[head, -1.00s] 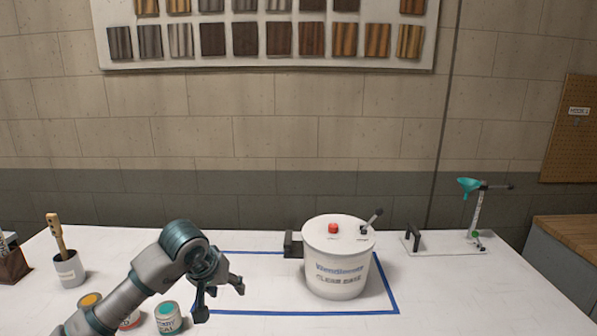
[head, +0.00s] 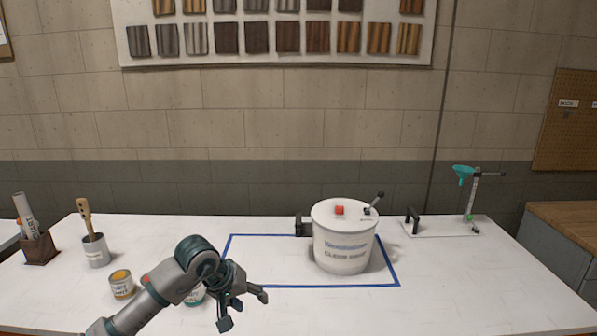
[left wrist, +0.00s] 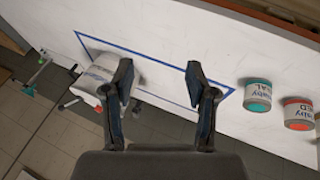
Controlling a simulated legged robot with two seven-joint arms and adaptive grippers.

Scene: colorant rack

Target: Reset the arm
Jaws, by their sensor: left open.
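My left gripper (head: 243,309) is open and empty. It is above the front left of the white table, left of the white bucket. In the left wrist view, its two dark fingers (left wrist: 163,85) stand apart with nothing between them. My left arm comes in from the lower left of the head view. My right gripper is not in view.
A white lidded bucket (head: 345,248) stands inside a blue taped outline (head: 325,286). Paint cans, one orange (head: 122,286) and one teal (left wrist: 257,96), stand near my left arm. A brush cup (head: 96,252) is further left. A funnel stand (head: 473,203) is at the right.

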